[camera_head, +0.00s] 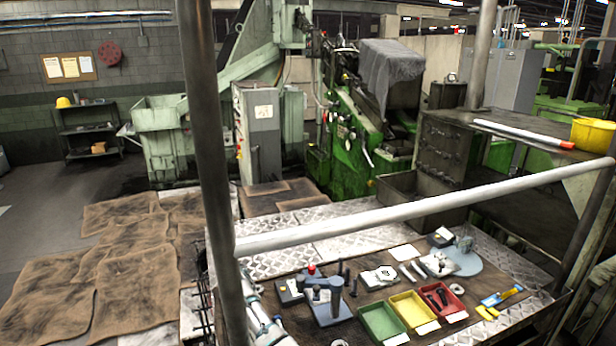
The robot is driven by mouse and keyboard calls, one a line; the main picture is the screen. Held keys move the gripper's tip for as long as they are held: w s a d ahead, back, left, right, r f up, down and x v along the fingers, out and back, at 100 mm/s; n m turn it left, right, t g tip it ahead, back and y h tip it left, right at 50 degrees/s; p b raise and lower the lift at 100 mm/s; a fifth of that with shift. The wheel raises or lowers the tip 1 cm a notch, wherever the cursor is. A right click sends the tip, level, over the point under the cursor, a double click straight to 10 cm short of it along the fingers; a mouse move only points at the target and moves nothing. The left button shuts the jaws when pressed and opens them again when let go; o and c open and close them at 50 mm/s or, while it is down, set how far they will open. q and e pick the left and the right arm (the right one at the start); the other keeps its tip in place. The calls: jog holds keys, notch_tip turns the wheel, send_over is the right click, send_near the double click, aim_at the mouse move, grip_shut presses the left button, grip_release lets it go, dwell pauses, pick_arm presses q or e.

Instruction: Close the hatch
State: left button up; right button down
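I cannot tell for sure which part is the hatch. A green machine (345,150) stands beyond the railing in the middle of the view. A grey panel or cover with a ragged lower edge (392,65) sits high on it, above a dark area. Whether this is the hatch, and whether it is open, I cannot tell. A tall grey cabinet (259,135) with a pale label stands left of the machine and looks shut. Neither of my grippers can be made out in the head view.
A pale rail (420,207) between dark posts (212,130) crosses in front. Behind it, a workbench holds green (381,321), yellow (411,309) and red bins (444,298) and several tools. A yellow bin (593,135) stands at right. Brown mats (130,255) cover open floor at left.

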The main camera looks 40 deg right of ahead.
pick_arm(q)
jog(key=shift+w+d+r, duration=0.1)
jog(key=shift+w+r, duration=0.1)
jog(key=shift+r, duration=0.6)
pick_arm(e)
jog(key=shift+f, duration=0.25)
